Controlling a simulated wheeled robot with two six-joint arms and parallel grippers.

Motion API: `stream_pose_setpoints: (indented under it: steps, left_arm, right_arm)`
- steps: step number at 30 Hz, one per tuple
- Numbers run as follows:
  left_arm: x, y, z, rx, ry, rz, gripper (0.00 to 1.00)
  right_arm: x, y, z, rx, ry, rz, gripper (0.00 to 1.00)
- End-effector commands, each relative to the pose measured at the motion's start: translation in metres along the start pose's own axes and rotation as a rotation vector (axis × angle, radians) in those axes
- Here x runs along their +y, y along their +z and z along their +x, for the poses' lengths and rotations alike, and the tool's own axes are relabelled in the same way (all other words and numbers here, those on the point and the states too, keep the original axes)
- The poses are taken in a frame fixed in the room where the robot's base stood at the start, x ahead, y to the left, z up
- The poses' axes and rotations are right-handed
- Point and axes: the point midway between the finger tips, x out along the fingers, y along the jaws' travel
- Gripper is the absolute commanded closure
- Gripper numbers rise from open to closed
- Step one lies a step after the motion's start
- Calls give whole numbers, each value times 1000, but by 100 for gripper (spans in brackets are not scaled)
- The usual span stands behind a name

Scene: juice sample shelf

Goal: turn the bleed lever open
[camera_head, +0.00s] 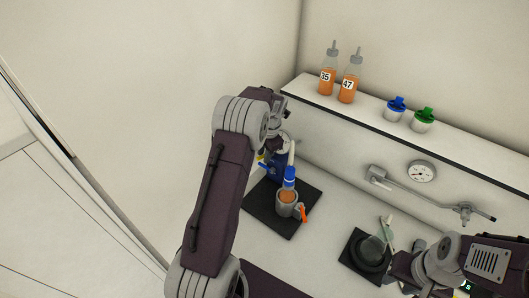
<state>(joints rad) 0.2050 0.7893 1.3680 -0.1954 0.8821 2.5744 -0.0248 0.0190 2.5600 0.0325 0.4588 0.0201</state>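A grey pipe (415,193) runs along the front of the shelf, with a fitting (377,173) at its left end and a small valve (464,210) with a dark-tipped handle at its right end. My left gripper (277,146) is above and behind the cup, largely hidden by my own arm. My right gripper (398,272) is low at the right beside a black round base; its fingers are not clear.
A round gauge (421,171) sits above the pipe. Orange bottles 35 (327,83) and 47 (348,89), a blue-lidded jar (394,109) and a green-lidded jar (422,120) stand on the shelf. A blue-and-white piece (290,178) rises above the cup.

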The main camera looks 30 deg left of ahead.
Motion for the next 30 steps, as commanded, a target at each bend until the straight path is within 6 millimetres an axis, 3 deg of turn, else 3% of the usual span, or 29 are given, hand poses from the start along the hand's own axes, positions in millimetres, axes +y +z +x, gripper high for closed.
stream_pose_setpoints:
  steps: [11, 21, 30]
  left_arm:
    - [3, 2, -7, -9, 9, 1, 66]
    - [2, 2, -76, -10, 8, 1, 66]
    - [1, 1, -92, -6, 5, 1, 66]
  right_arm:
    - [0, 0, 2, 0, 0, 0, 64]
    - [0, 1, 12, 0, 0, 0, 64]
    - [0, 1, 12, 0, 0, 0, 64]
